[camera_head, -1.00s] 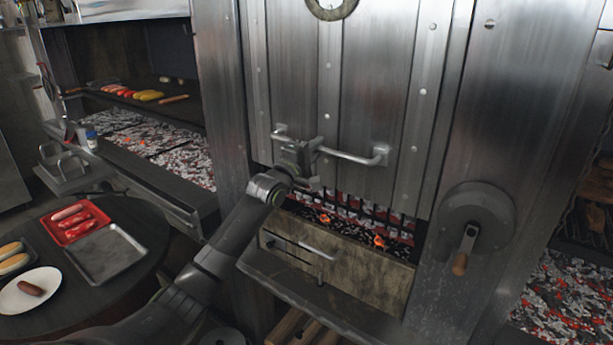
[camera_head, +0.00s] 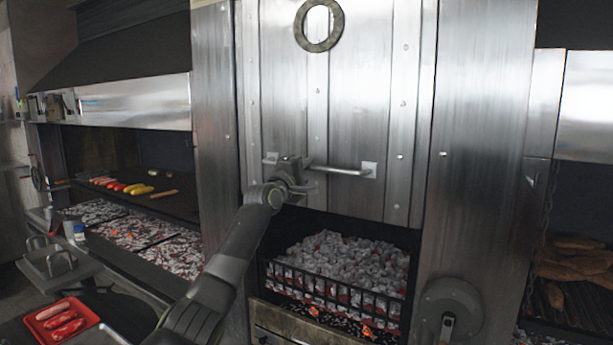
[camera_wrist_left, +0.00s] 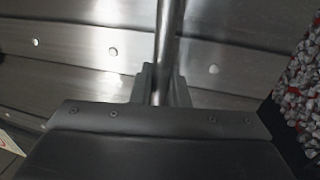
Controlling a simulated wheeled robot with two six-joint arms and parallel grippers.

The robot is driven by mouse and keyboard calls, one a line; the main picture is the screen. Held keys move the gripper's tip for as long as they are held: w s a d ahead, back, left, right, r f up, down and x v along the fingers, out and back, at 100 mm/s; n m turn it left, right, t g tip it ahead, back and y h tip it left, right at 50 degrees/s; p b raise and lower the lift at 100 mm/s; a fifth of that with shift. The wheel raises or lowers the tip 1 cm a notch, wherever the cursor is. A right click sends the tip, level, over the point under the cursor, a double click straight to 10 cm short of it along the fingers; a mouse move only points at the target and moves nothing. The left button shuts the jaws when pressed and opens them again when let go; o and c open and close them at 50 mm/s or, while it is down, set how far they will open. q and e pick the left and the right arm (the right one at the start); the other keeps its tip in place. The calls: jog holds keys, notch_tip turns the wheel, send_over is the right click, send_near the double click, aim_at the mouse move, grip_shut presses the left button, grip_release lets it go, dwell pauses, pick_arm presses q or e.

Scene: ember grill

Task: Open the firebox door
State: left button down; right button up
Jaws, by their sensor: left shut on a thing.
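The firebox door (camera_head: 345,110) is a tall riveted steel panel with a horizontal bar handle (camera_head: 340,170) near its lower edge. The door stands raised, and glowing coals (camera_head: 340,260) show in the opening beneath it, behind a black grate. My left gripper (camera_head: 297,170) is shut on the left part of the handle. In the left wrist view the handle bar (camera_wrist_left: 168,45) runs between the fingers of my left gripper (camera_wrist_left: 162,85), and the door's riveted face lies behind it. My right gripper is not in view.
A round crank wheel (camera_head: 450,308) is on the right of the frame. A side grill with sausages and peppers (camera_head: 125,187) is at left. A red tray of sausages (camera_head: 62,325) sits on a dark table at lower left. Another grill with meat (camera_head: 575,260) is at right.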

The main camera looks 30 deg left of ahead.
pick_arm(q)
jog(key=shift+s+r, duration=0.1)
jog(key=shift+r, duration=0.35)
jog(key=c, duration=1.5)
grip_release()
jog(key=shift+f, duration=0.15)
jog(key=shift+f, duration=0.15)
jog(key=shift+s+f, duration=0.1)
jog(key=shift+s, duration=0.05)
jog(key=shift+b+v, duration=4.15)
jog(key=shift+v, duration=4.4)
jog(key=shift+a, duration=0.1)
